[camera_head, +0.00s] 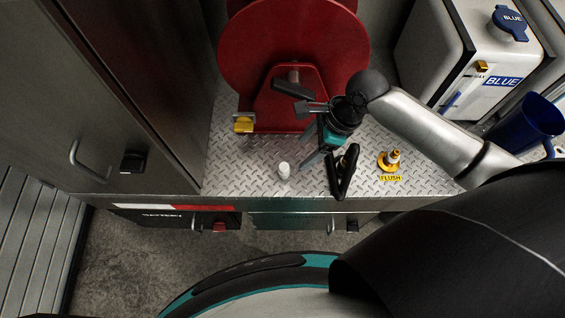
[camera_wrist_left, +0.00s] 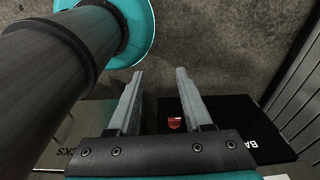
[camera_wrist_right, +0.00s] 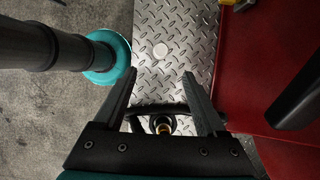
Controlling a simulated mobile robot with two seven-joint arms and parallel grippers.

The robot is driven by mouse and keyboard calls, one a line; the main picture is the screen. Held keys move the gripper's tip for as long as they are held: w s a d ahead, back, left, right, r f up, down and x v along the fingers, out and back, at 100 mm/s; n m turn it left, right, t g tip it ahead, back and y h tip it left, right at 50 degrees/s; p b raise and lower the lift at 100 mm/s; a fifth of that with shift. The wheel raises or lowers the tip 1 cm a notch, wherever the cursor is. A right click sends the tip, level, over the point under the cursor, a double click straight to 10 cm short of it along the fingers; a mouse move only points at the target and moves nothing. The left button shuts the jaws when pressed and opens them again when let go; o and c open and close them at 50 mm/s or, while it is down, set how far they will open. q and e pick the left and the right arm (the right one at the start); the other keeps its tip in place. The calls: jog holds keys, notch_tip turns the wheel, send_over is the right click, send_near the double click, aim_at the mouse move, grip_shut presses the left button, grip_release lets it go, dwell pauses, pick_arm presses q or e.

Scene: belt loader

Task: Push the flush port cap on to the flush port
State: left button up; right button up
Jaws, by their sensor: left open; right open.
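The flush port (camera_head: 390,162) is a brass fitting on a yellow base, with a yellow FLUSH label, standing at the right of the steel tread-plate deck. In the right wrist view its brass top (camera_wrist_right: 162,124) shows partly behind a black part. A small white cap (camera_head: 284,170) stands alone on the deck, left of the port; it also shows in the right wrist view (camera_wrist_right: 160,50). My right gripper (camera_head: 311,155) is open and empty, its fingers pointing toward the cap but apart from it. My left gripper (camera_wrist_left: 158,75) is open and empty above the floor, away from the deck.
A red reel (camera_head: 292,45) with a black crank stands behind. A white BLUE tank (camera_head: 470,70) and blue jug (camera_head: 530,122) are at the right. A cabinet (camera_head: 110,90) bounds the left. Deck around the cap is clear.

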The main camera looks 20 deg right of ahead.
aim_at(287, 166)
jog(key=b+x, duration=0.1)
jog(key=x, duration=0.5)
jog(key=shift+w+a+f, duration=0.1)
jog(key=shift+a+f, duration=0.1)
jog(key=shift+f, duration=0.05)
jog(key=shift+a+f, duration=0.3)
jog(key=shift+f, duration=0.35)
jog(key=shift+b+x, duration=0.45)
jog(key=shift+x, duration=1.85)
pick_arm(q)
jog(key=shift+s+f, duration=0.25)
jog(key=shift+f, duration=0.8)
pick_arm(e)
jog(key=shift+w, duration=0.15)
pick_arm(q)
jog(key=shift+s, duration=0.2)
pick_arm(e)
grip_shut()
